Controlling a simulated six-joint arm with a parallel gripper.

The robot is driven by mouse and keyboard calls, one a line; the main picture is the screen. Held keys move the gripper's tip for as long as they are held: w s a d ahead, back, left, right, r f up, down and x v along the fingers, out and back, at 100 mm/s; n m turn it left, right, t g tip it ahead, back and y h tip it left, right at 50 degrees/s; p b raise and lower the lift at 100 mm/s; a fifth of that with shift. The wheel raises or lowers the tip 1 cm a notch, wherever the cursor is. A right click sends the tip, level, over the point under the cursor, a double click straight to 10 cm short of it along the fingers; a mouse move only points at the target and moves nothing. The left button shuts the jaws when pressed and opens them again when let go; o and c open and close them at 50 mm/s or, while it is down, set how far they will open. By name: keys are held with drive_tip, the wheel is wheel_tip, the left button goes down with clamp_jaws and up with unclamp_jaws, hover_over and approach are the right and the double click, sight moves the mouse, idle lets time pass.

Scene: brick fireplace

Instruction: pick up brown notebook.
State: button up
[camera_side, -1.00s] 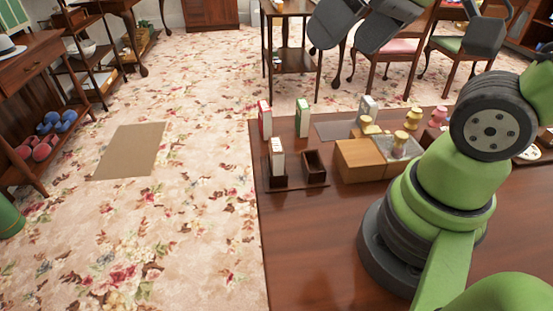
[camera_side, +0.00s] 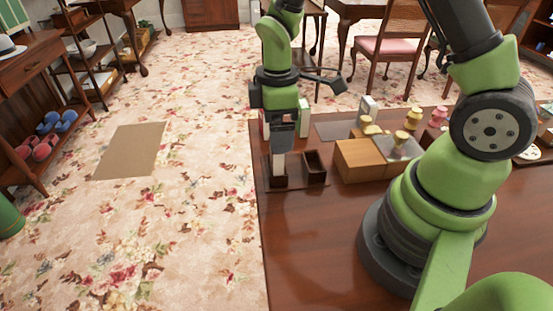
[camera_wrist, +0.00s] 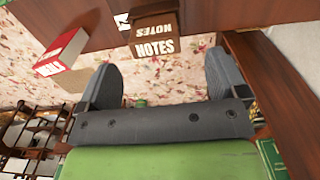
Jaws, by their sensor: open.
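In the wrist view, a brown block-like notebook (camera_wrist: 155,36) with pale NOTES lettering on two faces shows at the top centre, beyond and between my fingertips. My gripper (camera_wrist: 162,72) is open, and nothing shows between its fingers. In the side view, my gripper (camera_side: 283,135) points down at the left end of the table, directly over a pale upright item (camera_side: 279,166) in a small dark brown holder (camera_side: 278,182). It hides the top of that item. I cannot tell in the side view whether that item is the brown notebook or whether the fingers touch it.
A red and white book (camera_wrist: 61,52) lies left in the wrist view, and a green book (camera_wrist: 271,158) at lower right. An open dark box (camera_side: 315,166) stands beside the holder. The table's front (camera_side: 310,250) is clear.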

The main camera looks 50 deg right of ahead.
sight(277, 160)
drive_tip(key=f, duration=0.7)
drive_tip(key=shift+w+d+f, duration=0.15)
drive_tip(key=shift+w, duration=0.1)
drive_tip(key=c, duration=1)
